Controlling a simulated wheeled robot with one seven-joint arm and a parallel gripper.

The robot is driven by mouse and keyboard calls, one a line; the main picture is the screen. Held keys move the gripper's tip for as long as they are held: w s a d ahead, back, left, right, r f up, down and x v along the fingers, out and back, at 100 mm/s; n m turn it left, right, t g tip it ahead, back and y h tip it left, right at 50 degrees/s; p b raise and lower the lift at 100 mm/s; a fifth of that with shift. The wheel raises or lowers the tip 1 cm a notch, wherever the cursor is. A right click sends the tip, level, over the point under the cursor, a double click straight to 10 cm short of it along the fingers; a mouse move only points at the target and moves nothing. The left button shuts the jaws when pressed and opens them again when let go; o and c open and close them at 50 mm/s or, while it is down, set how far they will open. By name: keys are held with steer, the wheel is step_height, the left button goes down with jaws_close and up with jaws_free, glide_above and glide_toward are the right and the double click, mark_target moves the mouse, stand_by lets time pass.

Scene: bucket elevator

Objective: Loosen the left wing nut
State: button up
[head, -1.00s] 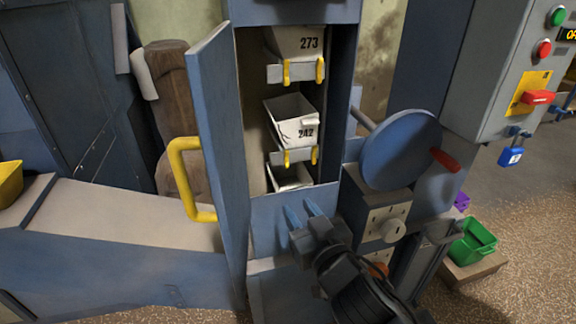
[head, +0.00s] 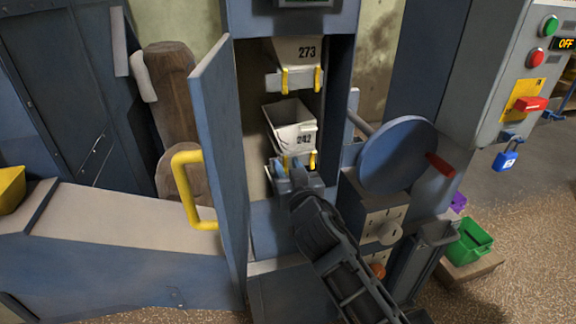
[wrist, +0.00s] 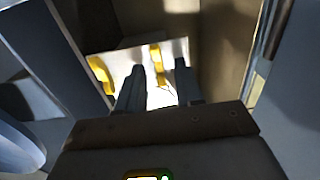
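Bucket 242 (head: 291,121) hangs in the open elevator casing, with two yellow wing nuts on its lower front. The left wing nut (head: 285,159) is partly hidden behind my gripper (head: 284,165); the right wing nut (head: 314,159) shows clear. In the wrist view, which looks turned over, one yellow nut (wrist: 157,62) lies between and beyond the tips of my gripper (wrist: 158,80). The other nut (wrist: 100,75) lies outside the fingers on the left. My gripper is open, its fingers apart; I cannot tell whether either touches the nut.
The blue door (head: 218,150) with a yellow handle (head: 182,180) stands open left of the opening. A blue handwheel (head: 398,153) with a red knob is at right. Bucket 273 (head: 297,50) hangs above. The control box display (head: 565,44) reads OFF.

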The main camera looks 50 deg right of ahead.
steer(key=shift+c, duration=0.2)
jaws_close()
steer(key=shift+n, duration=0.3)
steer(key=n, duration=0.3)
steer(key=shift+w+n, duration=0.1)
steer(key=shift+n, duration=0.2)
steer(key=n+p, duration=0.1)
steer(key=n, duration=0.3)
steer(key=shift+a+n, duration=0.1)
steer(key=shift+n, duration=0.2)
steer(key=n+p, duration=0.1)
steer(key=n, duration=0.3)
steer(key=shift+a+f+n, duration=0.1)
steer(key=shift+n, duration=0.2)
steer(key=shift+f+n+p, duration=0.15)
steer(key=shift+n+p, duration=0.35)
steer(key=shift+n, duration=1.4)
